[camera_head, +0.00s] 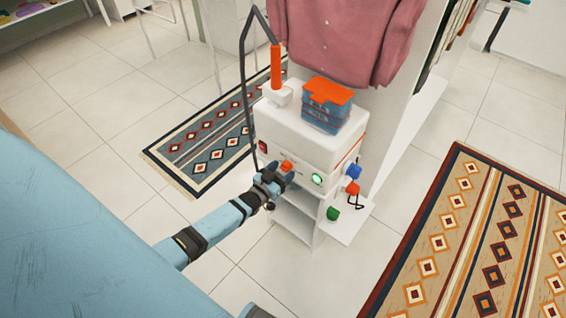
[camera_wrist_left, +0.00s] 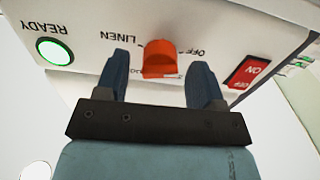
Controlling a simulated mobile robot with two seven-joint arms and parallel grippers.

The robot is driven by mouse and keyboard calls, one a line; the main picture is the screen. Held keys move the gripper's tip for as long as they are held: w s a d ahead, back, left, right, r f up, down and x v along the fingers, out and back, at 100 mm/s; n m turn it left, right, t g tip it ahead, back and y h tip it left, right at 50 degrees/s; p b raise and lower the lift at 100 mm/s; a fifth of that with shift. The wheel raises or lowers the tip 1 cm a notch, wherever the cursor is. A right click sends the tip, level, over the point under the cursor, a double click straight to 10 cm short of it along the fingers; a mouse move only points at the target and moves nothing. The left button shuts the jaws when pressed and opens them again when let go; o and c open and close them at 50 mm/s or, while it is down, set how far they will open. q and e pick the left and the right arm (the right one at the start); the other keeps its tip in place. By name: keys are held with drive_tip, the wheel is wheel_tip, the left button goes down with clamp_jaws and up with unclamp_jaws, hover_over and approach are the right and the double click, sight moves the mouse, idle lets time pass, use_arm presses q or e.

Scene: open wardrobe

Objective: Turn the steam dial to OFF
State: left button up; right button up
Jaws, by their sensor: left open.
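The orange steam dial (camera_head: 287,166) is on the front face of the white steamer (camera_head: 300,136), just beyond my left gripper (camera_head: 282,173). In the left wrist view the dial (camera_wrist_left: 159,58) sits between the two fingers of my open left gripper (camera_wrist_left: 160,75), with a gap on each side. The face reads LINEN to the left of the dial and OFF to its right, upside down. The dial's exact setting is hard to tell. My right gripper is not in view.
A green READY light (camera_wrist_left: 55,51) and a red ON switch (camera_wrist_left: 248,72) flank the dial. A blue box with an orange lid (camera_head: 327,102) stands on the steamer. A black hose (camera_head: 243,85) arches at its left. Small coloured items (camera_head: 353,188) lie at the right.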

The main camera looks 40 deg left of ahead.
use_arm(q)
drive_tip(key=s+a+p, duration=0.1)
drive_tip(key=s, duration=1.2)
